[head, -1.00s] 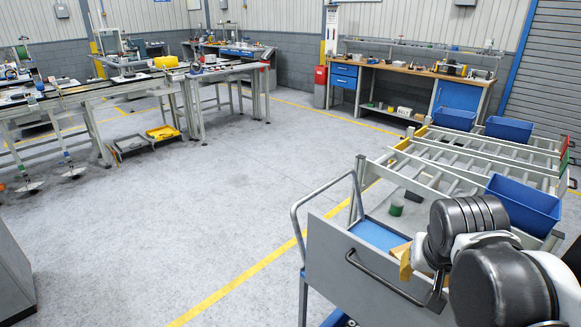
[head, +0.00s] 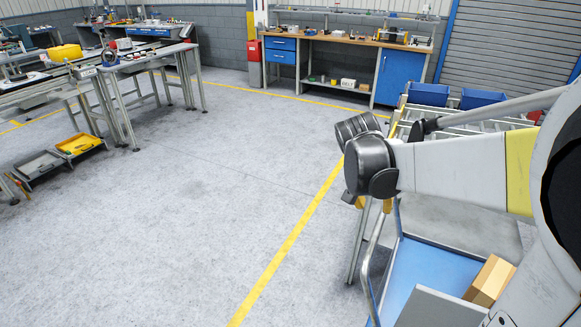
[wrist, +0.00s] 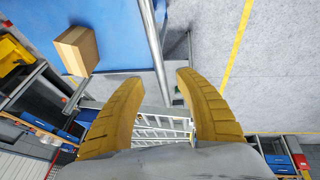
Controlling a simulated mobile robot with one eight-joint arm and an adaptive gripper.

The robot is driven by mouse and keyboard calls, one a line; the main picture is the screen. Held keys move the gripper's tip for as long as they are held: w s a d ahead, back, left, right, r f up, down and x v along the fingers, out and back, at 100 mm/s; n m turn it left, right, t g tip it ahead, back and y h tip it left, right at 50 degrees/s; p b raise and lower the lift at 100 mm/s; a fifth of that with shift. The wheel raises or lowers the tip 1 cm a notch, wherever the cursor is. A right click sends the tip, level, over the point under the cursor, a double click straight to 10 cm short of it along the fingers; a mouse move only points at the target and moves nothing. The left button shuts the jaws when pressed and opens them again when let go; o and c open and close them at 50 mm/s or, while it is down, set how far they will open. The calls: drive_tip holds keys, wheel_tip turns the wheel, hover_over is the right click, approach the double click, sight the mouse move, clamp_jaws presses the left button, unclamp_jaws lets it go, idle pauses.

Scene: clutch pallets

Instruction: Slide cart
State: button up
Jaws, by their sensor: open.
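The cart has a blue deck (head: 412,270) and a grey tube handle (head: 372,252) at the lower right of the head view. A cardboard box (head: 490,281) rests on the deck. My gripper (head: 373,204) is mostly hidden behind my wrist, with bits of yellow finger showing near the top of the handle. In the wrist view my gripper (wrist: 158,78) is open, its two yellow fingers apart. The cart's tube (wrist: 154,45) appears in line with the gap between them. I cannot tell whether a finger touches it. The box (wrist: 77,50) lies on the blue deck (wrist: 115,25) at upper left.
Roller racks with blue bins (head: 428,94) stand beyond the cart. A workbench (head: 345,44) is along the back wall, and tables (head: 125,68) stand at left with a yellow tray (head: 79,145) below.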

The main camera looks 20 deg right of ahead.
sight(379, 223)
drive_tip(key=b+x, duration=0.4)
drive_tip(key=x, duration=0.7)
drive_tip(key=shift+d+r, duration=0.1)
drive_tip(key=shift+s, duration=0.1)
clamp_jaws()
